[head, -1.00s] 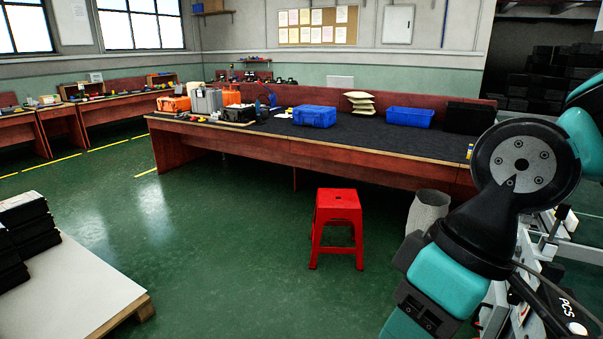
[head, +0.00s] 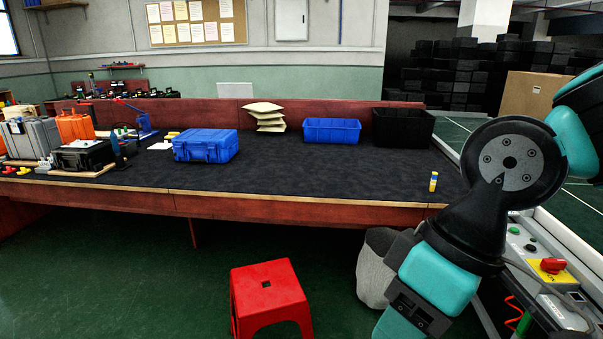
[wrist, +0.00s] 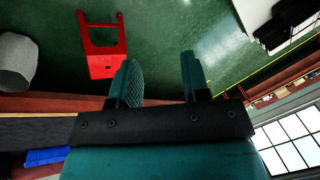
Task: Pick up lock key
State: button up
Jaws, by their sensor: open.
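I cannot make out a lock key in either view; small items on the long workbench (head: 300,178) are too small to identify. My gripper (wrist: 160,66) shows in the wrist view with its two teal fingers apart and nothing between them. It is over green floor, away from the bench top. In the head view my arm fills the right side, and the gripper itself is out of sight.
A red stool (head: 268,292) and a grey bin (head: 375,270) stand before the bench. On it are a blue case (head: 205,146), blue crate (head: 331,131), black crate (head: 402,127), cushions (head: 264,116) and a small yellow-blue item (head: 433,182). A control panel (head: 550,285) with a red knob is at right.

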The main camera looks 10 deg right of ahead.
aim_at(435, 176)
jog(key=z, duration=0.5)
jog(key=i, duration=1.45)
jog(key=z, duration=0.45)
jog(key=i, duration=1.4)
jog(key=z, duration=0.2)
